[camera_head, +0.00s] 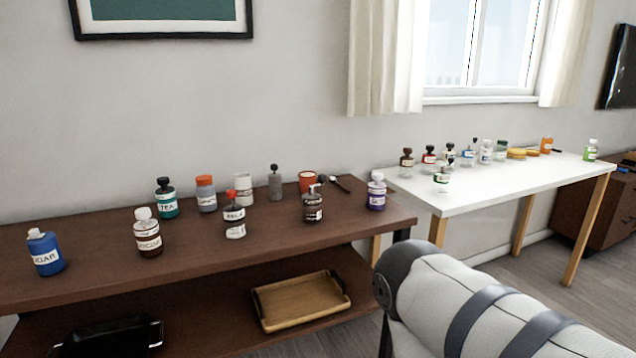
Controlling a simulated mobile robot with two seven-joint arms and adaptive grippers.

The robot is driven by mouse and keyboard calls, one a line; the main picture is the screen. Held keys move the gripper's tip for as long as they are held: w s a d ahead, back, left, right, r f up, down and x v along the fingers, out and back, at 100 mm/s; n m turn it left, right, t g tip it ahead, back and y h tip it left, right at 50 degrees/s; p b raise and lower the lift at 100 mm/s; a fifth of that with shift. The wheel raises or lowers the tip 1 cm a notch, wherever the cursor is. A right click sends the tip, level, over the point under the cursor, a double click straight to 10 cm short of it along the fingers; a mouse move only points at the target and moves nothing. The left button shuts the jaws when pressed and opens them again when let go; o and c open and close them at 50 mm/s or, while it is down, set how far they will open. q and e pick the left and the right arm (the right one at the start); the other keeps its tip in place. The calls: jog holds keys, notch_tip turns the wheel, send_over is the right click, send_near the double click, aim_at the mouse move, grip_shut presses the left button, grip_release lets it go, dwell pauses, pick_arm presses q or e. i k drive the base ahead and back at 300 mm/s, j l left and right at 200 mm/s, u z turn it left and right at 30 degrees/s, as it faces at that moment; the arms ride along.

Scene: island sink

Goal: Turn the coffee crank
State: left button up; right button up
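On the brown wooden table, a small dark jar (313,207) with a pale label has a bent, crank-like piece on its top. Its label is too small to read. Behind it to the left stands a grey cylinder (275,186) with a thin stem and dark knob on top. I cannot tell for sure which of the two bears the coffee crank. Both stand upright and nothing touches them. Neither of my grippers is in view.
Several labelled jars crowd around, including a red-topped one (234,221), a white canister (243,189), a red cup (307,182) and a purple jar (376,193). A wooden tray (301,299) lies on the lower shelf. A white table (480,192) stands right.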

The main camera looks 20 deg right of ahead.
aim_at(321, 178)
jog(key=l+u, duration=0.2)
jog(key=l, duration=0.55)
jog(key=i+l+u, duration=0.2)
jog(key=l, duration=0.55)
jog(key=k+l+u, duration=0.25)
jog(key=l, duration=0.45)
jog(key=l+u, duration=0.2)
jog(key=l, duration=0.55)
